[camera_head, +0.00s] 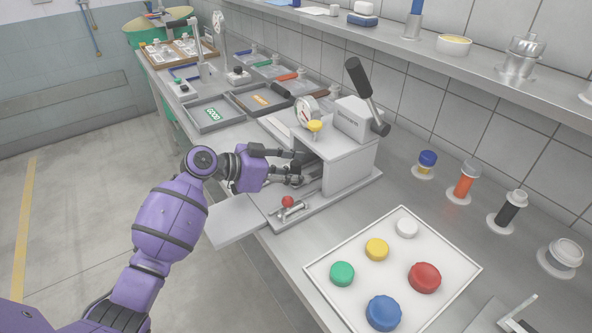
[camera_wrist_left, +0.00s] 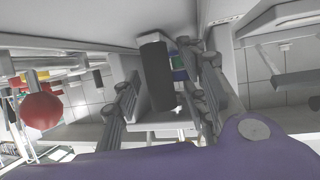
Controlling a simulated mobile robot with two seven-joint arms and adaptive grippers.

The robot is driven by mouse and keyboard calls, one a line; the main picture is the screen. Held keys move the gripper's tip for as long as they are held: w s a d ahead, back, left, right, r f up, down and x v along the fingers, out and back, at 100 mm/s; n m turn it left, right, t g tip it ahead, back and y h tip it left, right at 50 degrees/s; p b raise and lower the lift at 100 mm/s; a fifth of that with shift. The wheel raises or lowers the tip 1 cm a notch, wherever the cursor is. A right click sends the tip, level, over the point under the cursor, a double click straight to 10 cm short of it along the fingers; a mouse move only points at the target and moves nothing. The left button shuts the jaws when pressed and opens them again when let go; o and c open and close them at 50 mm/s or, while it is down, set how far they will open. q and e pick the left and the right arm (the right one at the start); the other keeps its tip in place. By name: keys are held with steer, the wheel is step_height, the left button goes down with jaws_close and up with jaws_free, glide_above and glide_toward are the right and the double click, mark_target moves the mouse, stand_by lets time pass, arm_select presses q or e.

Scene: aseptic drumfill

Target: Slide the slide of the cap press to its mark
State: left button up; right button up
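The cap press (camera_head: 352,160) is a pale grey machine with a dial gauge (camera_head: 304,112), a yellow cap-like piece (camera_head: 315,126) and a black-handled lever (camera_head: 358,77). A red knob (camera_head: 288,201) is on its base; it also shows in the left wrist view (camera_wrist_left: 42,110). My left gripper (camera_head: 300,164) reaches into the press opening from the left. In the left wrist view its fingers (camera_wrist_left: 163,75) are apart, either side of a black cylindrical handle (camera_wrist_left: 157,75), with a gap at the right. The slide's mark cannot be made out. My right gripper is out of view.
A white tray (camera_head: 336,302) with several coloured caps lies in front of the press. Capped containers, one of them orange (camera_head: 464,180), stand by the tiled wall. Grey trays (camera_head: 209,115) lie behind the press. A shelf (camera_head: 400,45) runs above. The aisle floor at left is clear.

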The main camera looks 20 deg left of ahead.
arm_select(q)
steer(key=shift+f, duration=0.1)
steer(key=shift+d, duration=0.1)
jaws_close()
steer(key=s+a, duration=0.4)
steer(key=s, duration=0.1)
steer(key=s+a, duration=0.2)
steer(key=s, duration=0.1)
steer(key=shift+s+a, duration=0.25)
steer(key=shift+a, duration=0.1)
jaws_free()
